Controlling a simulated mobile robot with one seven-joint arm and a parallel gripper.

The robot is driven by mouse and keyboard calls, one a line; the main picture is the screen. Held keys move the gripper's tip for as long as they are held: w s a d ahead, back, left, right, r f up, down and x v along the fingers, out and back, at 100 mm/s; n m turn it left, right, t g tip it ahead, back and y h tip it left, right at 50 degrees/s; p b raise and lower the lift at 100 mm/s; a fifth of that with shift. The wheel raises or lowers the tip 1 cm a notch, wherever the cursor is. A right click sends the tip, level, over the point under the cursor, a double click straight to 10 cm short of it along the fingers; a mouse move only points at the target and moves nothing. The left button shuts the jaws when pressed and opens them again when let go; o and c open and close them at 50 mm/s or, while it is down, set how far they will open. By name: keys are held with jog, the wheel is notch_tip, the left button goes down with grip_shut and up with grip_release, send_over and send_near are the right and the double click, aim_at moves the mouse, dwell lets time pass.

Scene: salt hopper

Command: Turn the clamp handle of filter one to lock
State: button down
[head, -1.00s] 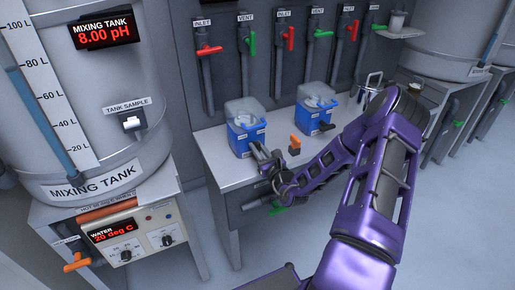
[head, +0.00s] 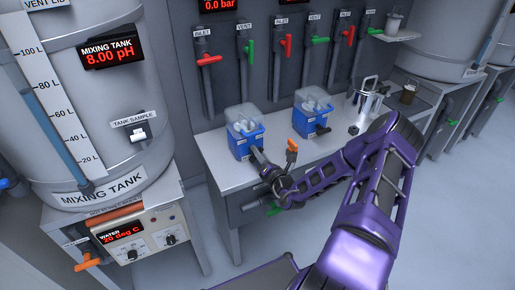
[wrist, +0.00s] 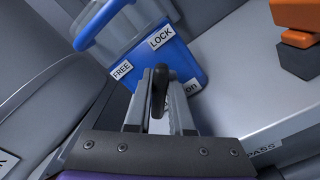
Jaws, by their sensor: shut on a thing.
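Two blue filter housings with clear tops stand on the grey bench. The left one (head: 243,140), apparently filter one, has my gripper (head: 257,157) at its front. In the wrist view, its blue body (wrist: 150,45) carries a FREE label (wrist: 122,71) and a LOCK label (wrist: 160,38). My gripper (wrist: 160,83) is shut on the black clamp handle (wrist: 158,92), which stands between the two fingers just below these labels. A third label is partly hidden by a finger. I cannot tell the handle's exact angle.
The second blue filter (head: 313,122), with a black handle (head: 322,130), stands to the right. An orange valve handle (head: 292,145) is on the bench just right of my gripper. Red and green valves line the wall behind. A metal pot (head: 367,100) stands farther right.

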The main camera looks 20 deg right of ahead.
jog(key=m+p, duration=0.1)
jog(key=m, duration=0.3)
jog(key=shift+d+f+m+p, duration=0.1)
jog(key=shift+f+m+p, duration=0.1)
jog(key=shift+m+p, duration=0.2)
jog(key=shift+f+m+p, duration=0.15)
jog(key=shift+m+p, duration=0.1)
jog(key=shift+m, duration=0.7)
jog(key=shift+f+m+p, duration=0.1)
jog(key=shift+m+p, duration=0.1)
jog(key=shift+m, duration=0.75)
jog(key=c, duration=0.8)
grip_release()
jog(key=shift+s, duration=0.1)
jog(key=s, duration=1.7)
jog(key=shift+s+d, duration=0.15)
jog(key=shift+d, duration=0.15)
